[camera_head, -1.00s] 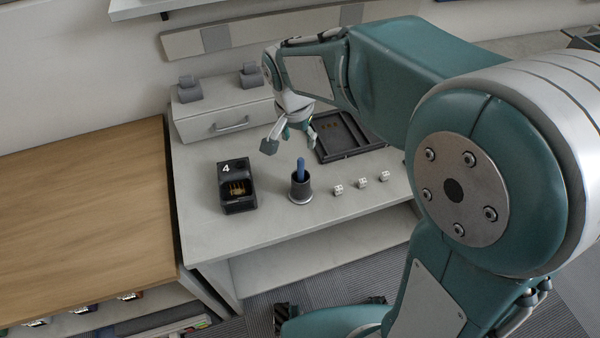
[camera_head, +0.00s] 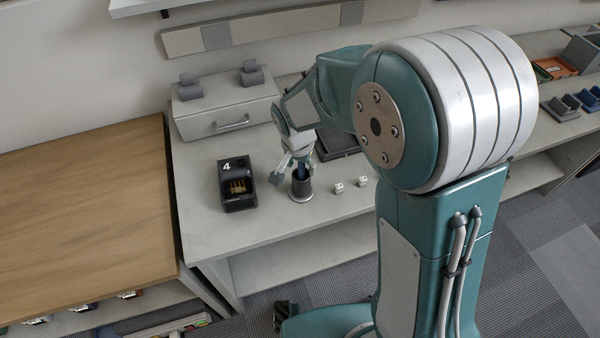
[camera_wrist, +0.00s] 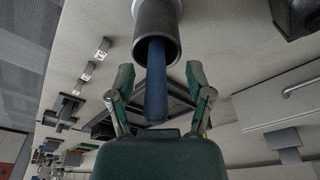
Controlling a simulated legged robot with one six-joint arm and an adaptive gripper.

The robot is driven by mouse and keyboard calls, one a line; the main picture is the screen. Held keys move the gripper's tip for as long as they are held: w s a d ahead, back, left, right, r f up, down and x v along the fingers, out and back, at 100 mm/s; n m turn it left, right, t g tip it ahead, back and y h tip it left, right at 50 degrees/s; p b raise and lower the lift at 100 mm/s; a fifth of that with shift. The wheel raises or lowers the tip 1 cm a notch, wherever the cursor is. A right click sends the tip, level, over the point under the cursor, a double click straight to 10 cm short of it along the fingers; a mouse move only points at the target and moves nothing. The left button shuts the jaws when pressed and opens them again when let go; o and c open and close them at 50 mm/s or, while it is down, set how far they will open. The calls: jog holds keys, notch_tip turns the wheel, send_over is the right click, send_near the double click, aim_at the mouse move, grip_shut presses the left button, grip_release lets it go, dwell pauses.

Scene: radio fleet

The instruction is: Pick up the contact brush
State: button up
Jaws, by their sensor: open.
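The contact brush (camera_wrist: 156,85) shows as a blue handle standing out of a dark grey cylindrical cup (camera_wrist: 157,28) in the wrist view. In the head view the cup (camera_head: 301,188) stands on the grey workbench, with a bit of the blue handle (camera_head: 302,171) visible above it. My gripper (camera_wrist: 159,78) is open, one finger on each side of the handle, and I see gaps between fingers and handle. In the head view my gripper (camera_head: 294,172) is just above the cup. The brush's lower end is hidden inside the cup.
A black charger marked 4 (camera_head: 237,186) stands left of the cup. Small white cubes (camera_head: 338,187) lie to its right. A dark tray (camera_head: 337,144) is behind, partly hidden by my arm. A drawer unit (camera_head: 225,112) stands at the back left. The front left of the bench is clear.

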jog(key=shift+d, duration=0.15)
jog(key=shift+c, duration=0.3)
grip_shut()
